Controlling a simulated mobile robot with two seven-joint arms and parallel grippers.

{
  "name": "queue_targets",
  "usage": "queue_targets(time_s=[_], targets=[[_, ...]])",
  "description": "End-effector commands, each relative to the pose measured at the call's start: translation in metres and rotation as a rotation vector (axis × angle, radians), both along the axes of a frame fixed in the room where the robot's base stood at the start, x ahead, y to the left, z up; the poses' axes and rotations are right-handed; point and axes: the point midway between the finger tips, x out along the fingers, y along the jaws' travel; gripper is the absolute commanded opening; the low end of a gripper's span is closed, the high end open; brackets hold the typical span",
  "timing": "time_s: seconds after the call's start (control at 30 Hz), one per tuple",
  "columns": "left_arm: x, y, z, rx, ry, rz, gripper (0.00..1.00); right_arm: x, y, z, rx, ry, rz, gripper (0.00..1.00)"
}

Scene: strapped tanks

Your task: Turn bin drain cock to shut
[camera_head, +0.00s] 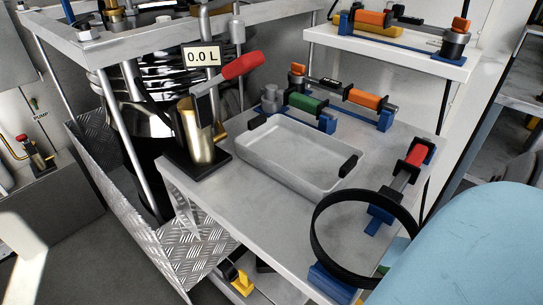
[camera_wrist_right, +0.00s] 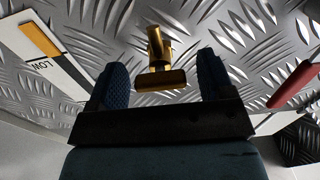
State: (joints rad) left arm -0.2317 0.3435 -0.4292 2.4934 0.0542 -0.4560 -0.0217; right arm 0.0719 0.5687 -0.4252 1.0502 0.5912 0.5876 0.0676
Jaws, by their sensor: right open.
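In the right wrist view, a brass T-shaped fitting (camera_wrist_right: 160,66), likely the bin drain cock, stands out from a diamond-plate metal wall (camera_wrist_right: 228,30). My right gripper (camera_wrist_right: 162,78) is open, its two blue padded fingers on either side of the fitting's crossbar, with gaps at both sides. I cannot tell how deep the fitting sits between them. In the head view, diamond-plate panels (camera_head: 165,243) run down beside the bench, but the fitting and my right gripper are not visible there. My left gripper is in neither view.
A red-handled brass valve (camera_head: 203,130) stands beside a "0.0 L" sign (camera_head: 201,57). A grey tray (camera_head: 254,168) and clamps (camera_head: 305,101) occupy the bench.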

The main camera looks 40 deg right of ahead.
Motion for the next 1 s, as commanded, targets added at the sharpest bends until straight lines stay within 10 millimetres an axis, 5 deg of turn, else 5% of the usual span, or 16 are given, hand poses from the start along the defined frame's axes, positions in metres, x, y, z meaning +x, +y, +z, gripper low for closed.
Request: queue_targets(time_s=[0.07,0.3,0.67,1.0], targets=[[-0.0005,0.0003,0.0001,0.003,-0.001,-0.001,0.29,-0.0002,0.0001,0.0001,0.000,0.000,0.000,0.74],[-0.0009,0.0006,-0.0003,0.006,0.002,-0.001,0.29,-0.0003,0.0001,0.0000,0.000,0.000,0.000,0.25],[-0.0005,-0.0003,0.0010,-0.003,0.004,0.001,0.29,-0.0005,0.0001,0.0001,0.050,0.004,0.000,0.25],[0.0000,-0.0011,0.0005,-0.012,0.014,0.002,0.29,-0.0007,-0.0001,-0.0002,0.288,0.025,0.000,0.25]])
